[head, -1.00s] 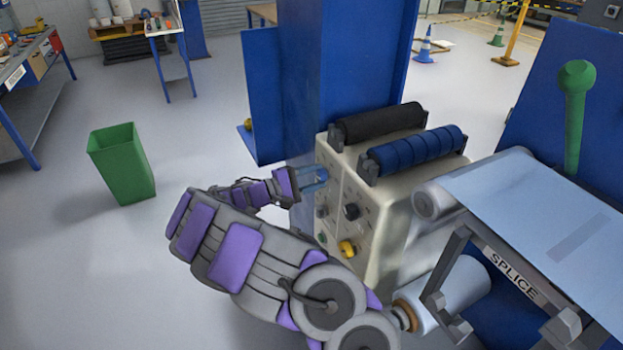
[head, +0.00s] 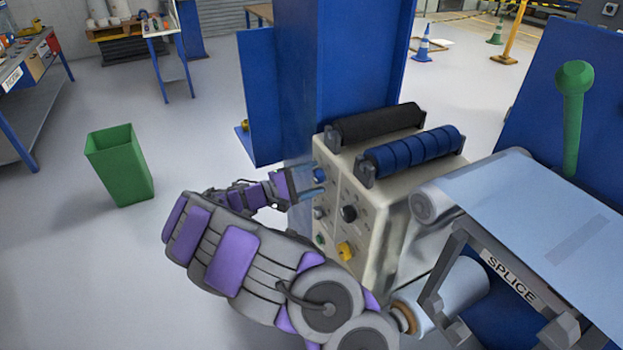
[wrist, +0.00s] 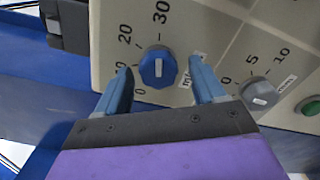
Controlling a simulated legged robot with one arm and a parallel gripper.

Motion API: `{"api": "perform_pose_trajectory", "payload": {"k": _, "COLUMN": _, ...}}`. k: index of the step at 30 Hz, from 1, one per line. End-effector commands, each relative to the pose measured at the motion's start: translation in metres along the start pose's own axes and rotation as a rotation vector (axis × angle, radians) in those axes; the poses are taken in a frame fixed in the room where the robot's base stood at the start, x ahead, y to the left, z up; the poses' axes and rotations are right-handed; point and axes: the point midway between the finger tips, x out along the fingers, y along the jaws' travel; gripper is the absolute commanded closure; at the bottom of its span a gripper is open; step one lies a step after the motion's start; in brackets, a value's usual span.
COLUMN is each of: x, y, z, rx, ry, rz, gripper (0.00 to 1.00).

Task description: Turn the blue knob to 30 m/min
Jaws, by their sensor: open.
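The blue knob (wrist: 157,68) is on a cream control panel (wrist: 210,30). Its dial reads 0, 20 and 30, with a label partly hidden by a finger. The knob's white mark stands about upright in the wrist view; I cannot tell exactly which number it points to. My gripper (wrist: 160,72) is open, one blue finger on each side of the knob in the picture. I cannot tell whether they touch it.
A grey knob (wrist: 261,92) with marks 0, 5 and 10 and a green button (wrist: 311,105) sit right of the blue knob. A black knob (head: 349,213) and a yellow knob (head: 346,250) are on the same panel. A blue column (head: 350,60) rises behind it.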

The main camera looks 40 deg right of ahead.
Motion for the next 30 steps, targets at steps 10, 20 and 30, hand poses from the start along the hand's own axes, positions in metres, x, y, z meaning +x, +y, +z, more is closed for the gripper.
{"api": "perform_pose_trajectory", "payload": {"k": 10, "x": -0.054, "y": 0.002, "z": -0.001, "rx": -0.003, "ry": 0.006, "rz": 0.0, "gripper": 0.31}}
{"api": "perform_pose_trajectory", "payload": {"k": 20, "x": -0.127, "y": 0.0, "z": -0.003, "rx": -0.002, "ry": 0.007, "rz": -0.004, "gripper": 0.31}}
{"api": "perform_pose_trajectory", "payload": {"k": 30, "x": -0.167, "y": -0.001, "z": -0.003, "rx": -0.002, "ry": 0.003, "rz": -0.004, "gripper": 0.31}}
